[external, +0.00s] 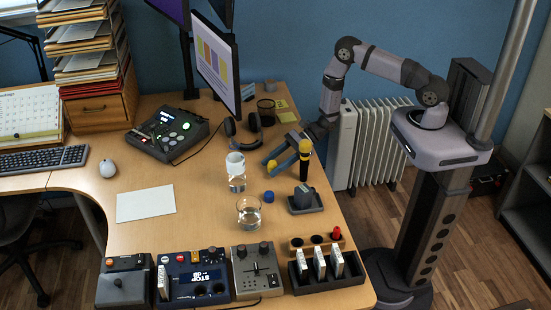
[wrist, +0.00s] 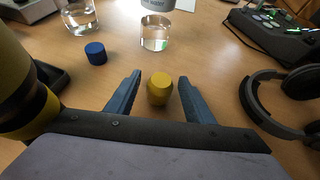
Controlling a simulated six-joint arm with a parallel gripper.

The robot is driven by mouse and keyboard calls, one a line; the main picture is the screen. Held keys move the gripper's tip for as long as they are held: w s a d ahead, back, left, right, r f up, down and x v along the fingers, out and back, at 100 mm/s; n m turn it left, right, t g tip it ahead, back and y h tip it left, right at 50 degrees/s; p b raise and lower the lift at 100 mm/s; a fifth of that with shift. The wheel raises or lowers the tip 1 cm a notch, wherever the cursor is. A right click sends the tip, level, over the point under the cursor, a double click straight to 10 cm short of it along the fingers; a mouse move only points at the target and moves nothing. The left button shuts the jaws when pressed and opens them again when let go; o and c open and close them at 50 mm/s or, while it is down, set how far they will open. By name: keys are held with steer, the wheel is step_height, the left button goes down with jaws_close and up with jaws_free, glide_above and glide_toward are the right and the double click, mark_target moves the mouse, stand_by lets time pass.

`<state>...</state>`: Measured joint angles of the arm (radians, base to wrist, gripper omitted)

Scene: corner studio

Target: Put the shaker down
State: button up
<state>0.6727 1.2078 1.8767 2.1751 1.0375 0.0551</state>
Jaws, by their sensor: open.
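The shaker, a small yellow rounded piece (wrist: 159,88), appears to rest on the wooden desk (external: 200,203) in the wrist view. It also shows as a yellow spot in the external view (external: 272,164). My gripper (wrist: 159,77) has its two blue fingers spread on either side of the shaker, with a visible gap on each side. In the external view my gripper (external: 274,158) reaches low over the right part of the desk. The shaker's underside is hidden.
A yellow-and-black microphone (external: 305,158) stands close beside my gripper. A clear bottle (external: 236,172), a glass (external: 249,212) and a blue cap (external: 269,196) are nearby. Headphones (wrist: 285,100) lie on the other side. Consoles line the front edge. Clear desk lies around the paper (external: 146,203).

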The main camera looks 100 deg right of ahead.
steer(key=shift+r, duration=0.2)
steer(key=shift+s+d, duration=0.15)
steer(key=shift+s, duration=0.2)
steer(key=b+v, duration=0.2)
steer(key=v, duration=0.9)
steer(key=shift+s+r, duration=0.1)
steer(key=shift+r, duration=0.05)
